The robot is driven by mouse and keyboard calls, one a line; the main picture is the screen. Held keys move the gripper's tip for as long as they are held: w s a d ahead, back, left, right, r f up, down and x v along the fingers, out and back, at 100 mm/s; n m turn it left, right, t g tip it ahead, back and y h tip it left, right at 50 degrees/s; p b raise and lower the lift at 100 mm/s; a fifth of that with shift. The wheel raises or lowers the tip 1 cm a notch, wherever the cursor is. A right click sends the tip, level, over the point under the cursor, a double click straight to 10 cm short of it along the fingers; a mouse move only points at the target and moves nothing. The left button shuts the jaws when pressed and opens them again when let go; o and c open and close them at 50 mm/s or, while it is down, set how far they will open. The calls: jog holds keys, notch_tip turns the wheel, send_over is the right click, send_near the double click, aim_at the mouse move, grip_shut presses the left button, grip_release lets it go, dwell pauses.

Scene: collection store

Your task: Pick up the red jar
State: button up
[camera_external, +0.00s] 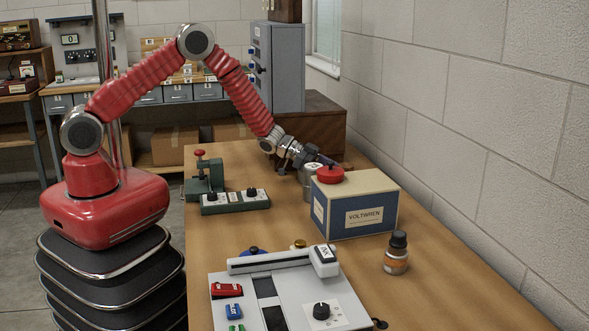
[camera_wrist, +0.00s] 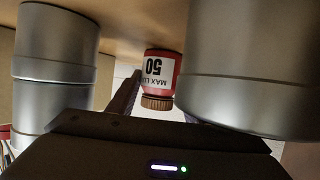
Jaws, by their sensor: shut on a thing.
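The red jar (camera_wrist: 160,66) has a white label marked 50 and a brown cap, and appears upside down in the wrist view. It sits at the middle, between the dark fingers of my gripper (camera_wrist: 158,88), which are shut on it. The right finger is mostly hidden by a large grey metal can. In the external view my gripper (camera_external: 318,158) reaches low over the far side of the table, behind the VOLTWREN box. I cannot make out the jar there. Whether its base touches the table is unclear.
Grey metal cans stand close on the left (camera_wrist: 55,70) and right (camera_wrist: 245,60) in the wrist view. The VOLTWREN box (camera_external: 355,205) carries a red knobbed piece (camera_external: 330,174). A brown bottle (camera_external: 396,255) and a grey device (camera_external: 280,285) stand nearer. A wall runs along the right.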

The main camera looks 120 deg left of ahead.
jog(key=shift+r, duration=0.15)
notch_tip(320, 180, up, 10)
jog(key=shift+f, duration=0.1)
dwell(0.5)
